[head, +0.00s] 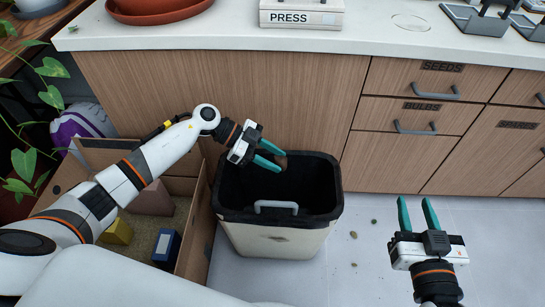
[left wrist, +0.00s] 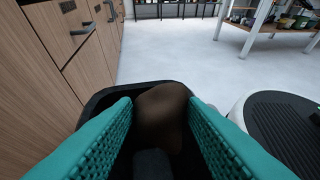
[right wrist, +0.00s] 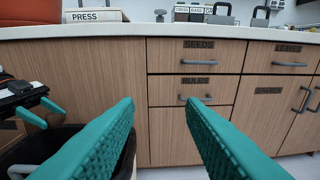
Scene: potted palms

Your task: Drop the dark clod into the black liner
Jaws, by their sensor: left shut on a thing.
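My left gripper (head: 275,158) is over the bin with the black liner (head: 315,185), its teal fingers shut on the dark brown clod (head: 281,162). In the left wrist view the clod (left wrist: 162,112) sits between the two fingers, with the dark liner below and around it. The bin (head: 272,240) is cream-coloured with a grey handle, and the liner covers its rim and inside. The liner's bottom is too dark to make out. My right gripper (head: 417,215) is open and empty, right of the bin, facing the cabinet drawers.
A wooden box (head: 200,225) with a yellow block (head: 118,232) and a blue block (head: 165,246) stands left of the bin. Wooden cabinets (head: 225,90) rise behind the bin under a white counter (head: 205,35). Small crumbs (head: 354,235) lie on the floor at right, otherwise clear.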

